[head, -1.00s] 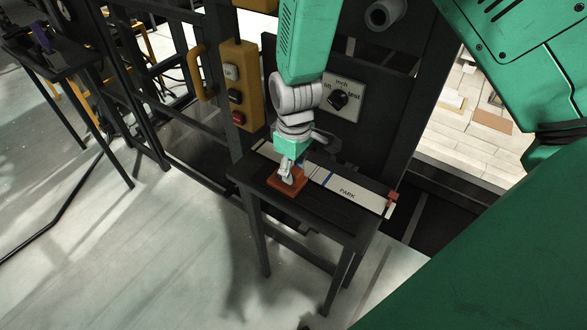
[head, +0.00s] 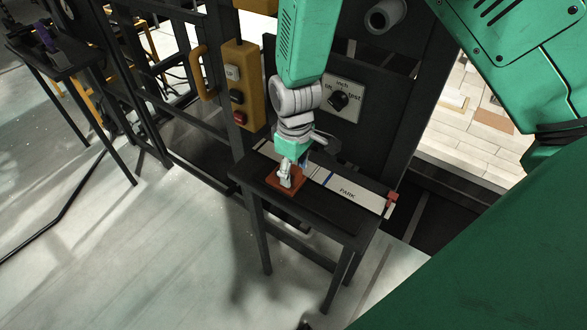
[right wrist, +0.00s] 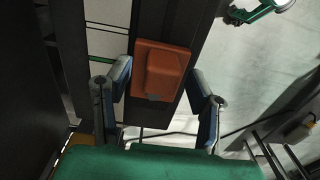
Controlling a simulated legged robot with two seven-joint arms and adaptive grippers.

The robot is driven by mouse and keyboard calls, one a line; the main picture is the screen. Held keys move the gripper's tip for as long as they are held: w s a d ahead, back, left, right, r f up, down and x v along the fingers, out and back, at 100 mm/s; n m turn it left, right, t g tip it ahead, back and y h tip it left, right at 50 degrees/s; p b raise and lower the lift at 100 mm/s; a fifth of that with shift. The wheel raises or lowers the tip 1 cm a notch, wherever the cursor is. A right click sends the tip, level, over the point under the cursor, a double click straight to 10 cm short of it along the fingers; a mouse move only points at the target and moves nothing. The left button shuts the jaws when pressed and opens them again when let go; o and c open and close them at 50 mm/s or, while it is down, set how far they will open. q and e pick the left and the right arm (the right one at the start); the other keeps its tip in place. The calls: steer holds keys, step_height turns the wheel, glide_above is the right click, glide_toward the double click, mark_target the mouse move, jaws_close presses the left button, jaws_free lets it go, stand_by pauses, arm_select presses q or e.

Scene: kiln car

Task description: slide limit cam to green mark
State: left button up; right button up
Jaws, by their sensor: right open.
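The limit cam (head: 291,191) is an orange-brown block on a flat base, lying on the dark bench beside a white strip. It shows face-on in the right wrist view (right wrist: 167,70). My right gripper (head: 287,177) is just above the cam. In the right wrist view my right gripper (right wrist: 160,76) is open, one finger on each side of the block, with gaps showing. A green mark (right wrist: 101,59) crosses the white strip to the left of the cam in that view. In the head view my gripper and wrist hide part of the strip. My left gripper is not in view.
The white strip (head: 372,202) has a blue line (head: 328,181), the word PARK and a red piece (head: 392,197) at its right end. A yellow button box (head: 241,85) and a panel with a black knob (head: 338,99) stand behind the bench (head: 310,212).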

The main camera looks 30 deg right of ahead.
mark_target(294, 169)
step_height(294, 169, up, 12)
steer(key=shift+f, duration=0.15)
stand_by(0.5)
stand_by(0.4)
